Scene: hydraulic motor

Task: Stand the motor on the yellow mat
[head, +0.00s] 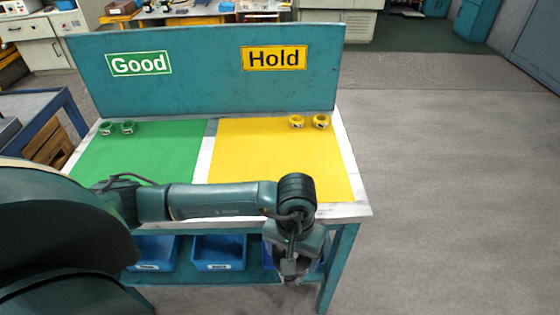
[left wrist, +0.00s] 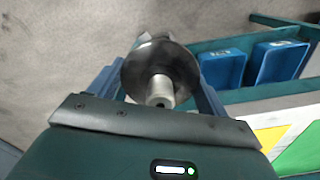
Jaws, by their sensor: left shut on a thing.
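My left gripper (head: 290,268) hangs in front of the table's near edge, low and to the right, clear of the tabletop. It is shut on the motor (left wrist: 160,72), a dark grey round body with a wide flange and a pale shaft pointing toward the wrist camera. In the head view the motor is mostly hidden by the gripper. The yellow mat (head: 275,160) lies on the right half of the tabletop, under the "Hold" sign, behind and above the gripper. A corner of it shows in the left wrist view (left wrist: 270,137). My right gripper is not in view.
Two yellow rings (head: 309,121) sit at the mat's back right. A green mat (head: 140,155) with two green rings (head: 118,128) lies to the left. A teal back panel (head: 205,70) stands behind. Blue bins (head: 219,252) sit below the tabletop. The yellow mat's middle is clear.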

